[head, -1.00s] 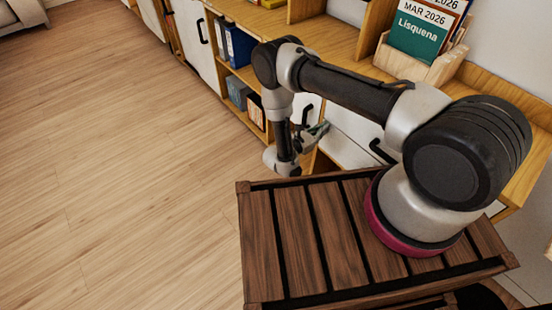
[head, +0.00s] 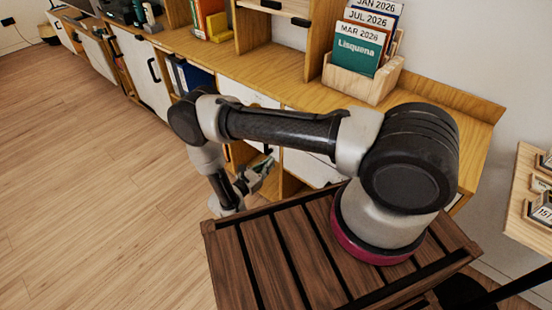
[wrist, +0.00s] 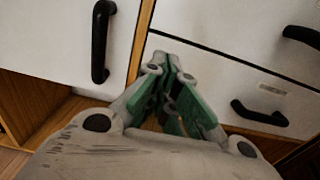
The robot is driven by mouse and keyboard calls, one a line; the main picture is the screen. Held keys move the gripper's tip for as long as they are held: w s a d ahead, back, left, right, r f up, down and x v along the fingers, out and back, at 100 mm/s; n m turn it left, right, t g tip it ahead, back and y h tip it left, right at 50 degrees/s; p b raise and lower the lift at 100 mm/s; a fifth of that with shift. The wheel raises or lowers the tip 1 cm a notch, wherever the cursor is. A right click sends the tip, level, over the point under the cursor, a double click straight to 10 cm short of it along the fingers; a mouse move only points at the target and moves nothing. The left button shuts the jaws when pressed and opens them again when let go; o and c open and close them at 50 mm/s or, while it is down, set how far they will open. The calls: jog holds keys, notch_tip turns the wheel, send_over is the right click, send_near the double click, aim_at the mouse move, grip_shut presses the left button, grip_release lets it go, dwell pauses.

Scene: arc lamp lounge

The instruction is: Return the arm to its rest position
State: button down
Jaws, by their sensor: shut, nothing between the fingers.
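My gripper (head: 264,165) shows small in the head view, at the end of my folded arm, beyond the left part of the dark slatted wooden top that my arm stands on. In the wrist view my gripper (wrist: 170,68) has its green-padded fingers together at the tips, with nothing between them. It points at the white cabinet fronts. Whether it touches them I cannot tell.
A long wooden sideboard (head: 285,85) runs along the wall behind my arm. It bears a card holder (head: 360,82) and books (head: 213,22). Black handles (wrist: 101,42) stick out near my gripper. The wooden floor (head: 90,170) at left is clear. A shelf (head: 530,195) stands at right.

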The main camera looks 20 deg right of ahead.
jog(key=v, duration=0.4)
jog(key=shift+f, duration=0.1)
jog(key=s+d+m+g, duration=0.1)
jog(key=s+d+g, duration=0.2)
jog(key=s+d, duration=0.2)
jog(key=s+d+r+m+g+y, duration=0.1)
jog(key=s+r+m+g+y, duration=0.3)
jog(key=r, duration=0.7)
jog(key=s+d+r+m+g+y, duration=0.1)
jog(key=r+m+g+y, duration=0.2)
jog(key=r+m, duration=0.55)
jog(key=s+d+r+m+g+y, duration=0.1)
jog(key=s+r+m+g+y, duration=0.25)
jog(key=r, duration=1.05)
jog(key=s+d+r+m+t+y, duration=0.2)
jog(key=s+d+r+m+t, duration=0.1)
jog(key=r, duration=0.7)
jog(key=s+d+r+m+t+y, duration=0.3)
jog(key=s+d+r+t, duration=0.3)
jog(key=r, duration=0.5)
jog(key=shift+s+d+m, duration=0.45)
jog(key=shift+s+m, duration=0.05)
jog(key=shift+s, duration=0.1)
